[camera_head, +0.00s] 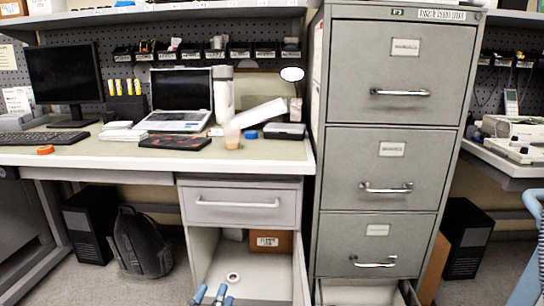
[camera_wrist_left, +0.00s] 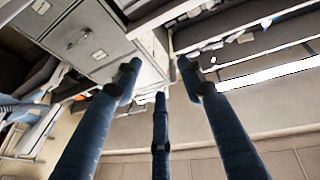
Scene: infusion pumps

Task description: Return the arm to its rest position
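My left gripper (camera_head: 213,293) shows only as blue fingertips at the bottom edge of the head view, in front of the open cabinet under the desk. In the left wrist view its three blue fingers (camera_wrist_left: 157,76) are spread apart with nothing between them. The rest of my left arm is out of view. My right gripper is in neither view.
A grey filing cabinet (camera_head: 390,110) stands right of the desk (camera_head: 60,155); its lowest drawer (camera_head: 355,293) is pulled out. The desk cabinet's door (camera_head: 301,270) stands open. A tape roll (camera_head: 233,277) lies inside. A black backpack (camera_head: 140,243) is on the floor.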

